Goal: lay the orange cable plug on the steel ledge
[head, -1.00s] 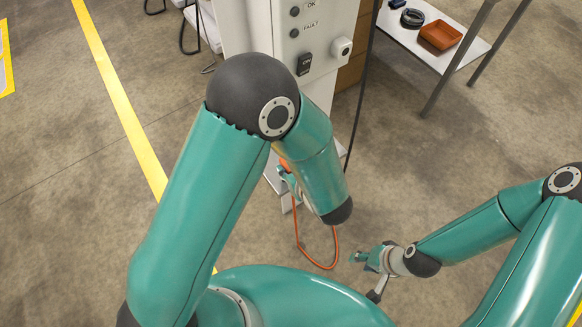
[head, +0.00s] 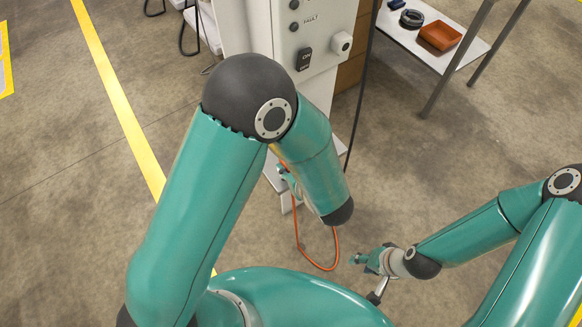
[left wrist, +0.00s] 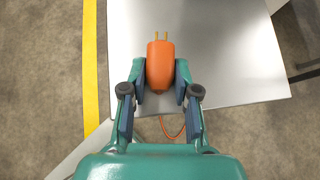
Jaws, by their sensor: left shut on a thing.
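The orange cable plug (left wrist: 160,65) is held between the fingers of my left gripper (left wrist: 160,88) in the left wrist view. Its two brass prongs point up the picture, away from the gripper. The steel ledge (left wrist: 230,55) lies behind the plug in that view; I cannot tell whether they touch. In the head view my left forearm hides most of the left gripper and the plug, and a strip of the ledge (head: 272,178) shows beside it. The orange cable (head: 318,264) hangs in a loop below. My right gripper (head: 361,259) is away from the ledge, its fingers too small to read.
A grey control post (head: 318,45) with switches rises behind the ledge. A side table (head: 400,36) at the upper right bears an orange tray (head: 440,35) and a dark coil (head: 411,18). A yellow floor line (head: 118,95) runs at the left. Open floor lies around.

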